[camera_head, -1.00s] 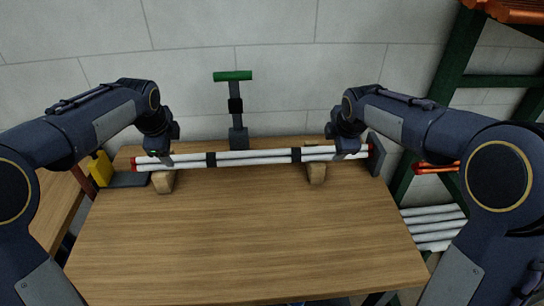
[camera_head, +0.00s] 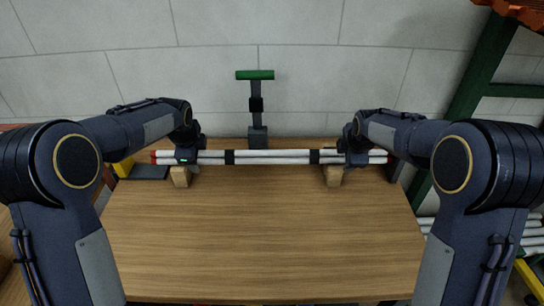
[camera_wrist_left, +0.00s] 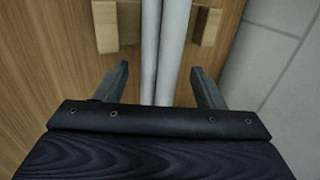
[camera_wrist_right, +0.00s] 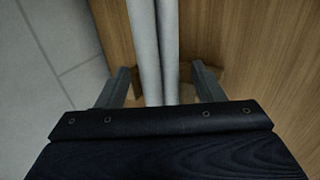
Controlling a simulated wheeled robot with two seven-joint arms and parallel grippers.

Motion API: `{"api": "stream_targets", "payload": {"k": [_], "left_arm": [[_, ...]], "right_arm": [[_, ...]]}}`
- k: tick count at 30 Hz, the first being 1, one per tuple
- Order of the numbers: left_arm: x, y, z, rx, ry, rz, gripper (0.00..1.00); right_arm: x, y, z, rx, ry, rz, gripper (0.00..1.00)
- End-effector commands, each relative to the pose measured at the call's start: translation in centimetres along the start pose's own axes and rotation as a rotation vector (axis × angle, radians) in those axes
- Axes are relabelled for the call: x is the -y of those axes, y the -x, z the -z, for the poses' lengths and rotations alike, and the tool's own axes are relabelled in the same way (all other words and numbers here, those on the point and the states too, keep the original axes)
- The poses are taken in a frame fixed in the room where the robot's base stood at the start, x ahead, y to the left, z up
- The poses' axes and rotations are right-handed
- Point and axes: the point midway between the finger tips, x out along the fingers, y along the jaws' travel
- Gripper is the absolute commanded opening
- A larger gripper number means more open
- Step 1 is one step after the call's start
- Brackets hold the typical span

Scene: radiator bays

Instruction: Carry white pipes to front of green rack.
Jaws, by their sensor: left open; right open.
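A bundle of white pipes (camera_head: 275,156) with red ends and black bands lies level across two wooden blocks on the table. My left gripper (camera_head: 188,160) is at the bundle's left part. In the left wrist view its open fingers (camera_wrist_left: 162,84) stand on either side of the pipes (camera_wrist_left: 162,40). My right gripper (camera_head: 353,156) is at the right part. In the right wrist view its open fingers (camera_wrist_right: 163,86) also straddle the pipes (camera_wrist_right: 153,40). Contact cannot be told. The green rack (camera_head: 478,90) stands at the right, partly cut off and hidden by my right arm.
A dark post with a green top bar (camera_head: 255,75) stands behind the bundle. A yellow block (camera_head: 124,167) is at the table's left edge. More white pipes (camera_head: 531,232) lie low at the right. The front of the wooden table (camera_head: 260,240) is clear. A wall closes the back.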

Motion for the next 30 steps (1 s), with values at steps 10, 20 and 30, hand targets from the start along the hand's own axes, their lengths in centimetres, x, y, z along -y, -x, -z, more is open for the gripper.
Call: {"api": "stream_targets", "payload": {"k": [10,20,30], "left_arm": [[0.00,-0.07,-0.01,0.000,0.000,0.000,0.52],[0.00,-0.06,0.01,0.000,0.000,0.000,0.09],[0.14,0.21,0.03,-0.001,0.000,0.001,0.03]], "right_arm": [[-0.02,-0.05,-0.01,0.000,-0.001,-0.001,0.51],[-0.03,-0.03,-0.01,0.000,0.000,-0.001,0.08],[-0.21,0.22,-0.01,0.000,-0.001,-0.003,0.02]]}}
